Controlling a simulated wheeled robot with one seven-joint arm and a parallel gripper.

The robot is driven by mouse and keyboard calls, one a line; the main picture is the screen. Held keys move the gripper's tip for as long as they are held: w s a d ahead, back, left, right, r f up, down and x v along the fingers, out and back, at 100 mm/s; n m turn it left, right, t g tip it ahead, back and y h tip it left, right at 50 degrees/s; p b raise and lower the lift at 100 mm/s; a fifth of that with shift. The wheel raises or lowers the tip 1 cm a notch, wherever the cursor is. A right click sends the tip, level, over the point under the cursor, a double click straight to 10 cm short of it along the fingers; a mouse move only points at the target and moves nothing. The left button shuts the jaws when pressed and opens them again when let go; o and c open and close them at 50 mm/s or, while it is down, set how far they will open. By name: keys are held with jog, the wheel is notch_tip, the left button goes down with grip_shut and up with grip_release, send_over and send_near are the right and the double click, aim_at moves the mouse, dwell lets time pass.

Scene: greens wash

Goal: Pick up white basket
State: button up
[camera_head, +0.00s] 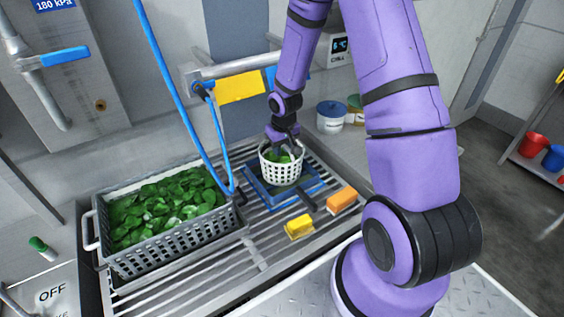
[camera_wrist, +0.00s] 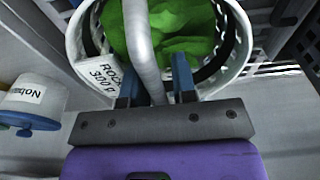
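The white basket (camera_head: 282,175), perforated and round, holds green leaves and is over a blue tray (camera_head: 256,187) on the slatted rack. I cannot tell whether it touches the tray. In the wrist view the white basket (camera_wrist: 236,62) shows its rim, leaves and a label, partly readable as "ROCK 300g". My gripper (camera_head: 282,147) is above the basket, pointing down. In the wrist view my gripper (camera_wrist: 157,78) has its two blue fingers apart, with the pale handle (camera_wrist: 146,45) running between them. A small gap seems to show beside the right finger.
A grey crate (camera_head: 170,246) of leaves stands left on the rack. A yellow block (camera_head: 299,227) and an orange block (camera_head: 342,200) lie in front of the basket. A blue hose (camera_head: 168,75) hangs close on the left. Lidded tubs (camera_head: 331,118) stand behind right.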

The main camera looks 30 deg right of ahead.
grip_shut()
dwell(1.4)
